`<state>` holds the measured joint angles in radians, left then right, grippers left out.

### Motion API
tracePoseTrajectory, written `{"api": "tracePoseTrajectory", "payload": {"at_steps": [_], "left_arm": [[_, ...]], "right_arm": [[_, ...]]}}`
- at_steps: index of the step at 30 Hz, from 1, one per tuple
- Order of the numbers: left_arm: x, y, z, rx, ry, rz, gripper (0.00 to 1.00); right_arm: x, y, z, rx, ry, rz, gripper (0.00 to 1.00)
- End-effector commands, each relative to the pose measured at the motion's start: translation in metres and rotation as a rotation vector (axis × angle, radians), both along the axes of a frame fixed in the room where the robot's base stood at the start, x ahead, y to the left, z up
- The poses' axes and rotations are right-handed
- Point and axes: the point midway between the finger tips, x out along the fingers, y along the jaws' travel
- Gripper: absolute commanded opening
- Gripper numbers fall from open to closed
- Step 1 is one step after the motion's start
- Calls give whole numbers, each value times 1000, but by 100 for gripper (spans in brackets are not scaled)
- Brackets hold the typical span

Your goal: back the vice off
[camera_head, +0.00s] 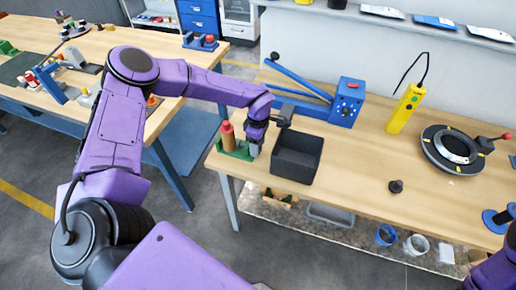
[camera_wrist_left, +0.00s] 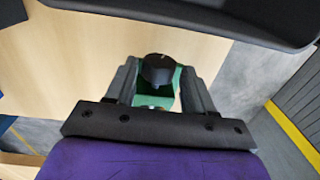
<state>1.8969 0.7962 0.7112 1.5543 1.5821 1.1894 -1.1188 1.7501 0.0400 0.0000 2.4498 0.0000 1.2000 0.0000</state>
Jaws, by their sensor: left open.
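The green vice (camera_head: 238,151) stands at the left front corner of the near bench. A reddish-brown cylinder (camera_head: 227,134) stands upright at it. My left gripper (camera_head: 255,146) is at the right end of the vice, pointing down. In the left wrist view my left gripper (camera_wrist_left: 158,88) is open, with one finger on each side of a dark round knob (camera_wrist_left: 158,69). The green body (camera_wrist_left: 150,98) shows below the knob. I cannot tell whether the fingers touch the knob. My right gripper is out of view; only a purple part of that arm shows at the lower right.
A black open bin (camera_head: 297,157) stands just right of the gripper. Behind it is a blue machine (camera_head: 346,103) with a long lever. A yellow handheld box (camera_head: 405,109), a black ring (camera_head: 453,150) and a small dark knob-like piece (camera_head: 396,187) are further right. The front middle bench is mostly clear.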

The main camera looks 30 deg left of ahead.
Motion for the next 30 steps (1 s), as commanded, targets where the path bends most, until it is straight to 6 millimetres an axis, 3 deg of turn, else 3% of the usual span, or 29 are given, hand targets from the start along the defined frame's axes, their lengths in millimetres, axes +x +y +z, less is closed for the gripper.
{"api": "tracePoseTrajectory", "payload": {"at_steps": [5, 11, 18, 30], "left_arm": [[4, 1, -3, -27, 123, 3, 53], [4, 1, 0, -34, 135, 0, 53], [8, 2, -5, -64, 270, 2, 53], [7, 1, -2, -68, 277, 0, 53]], "right_arm": [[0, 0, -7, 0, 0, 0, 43], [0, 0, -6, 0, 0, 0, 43], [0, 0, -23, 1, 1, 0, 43], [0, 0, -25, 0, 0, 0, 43]]}}
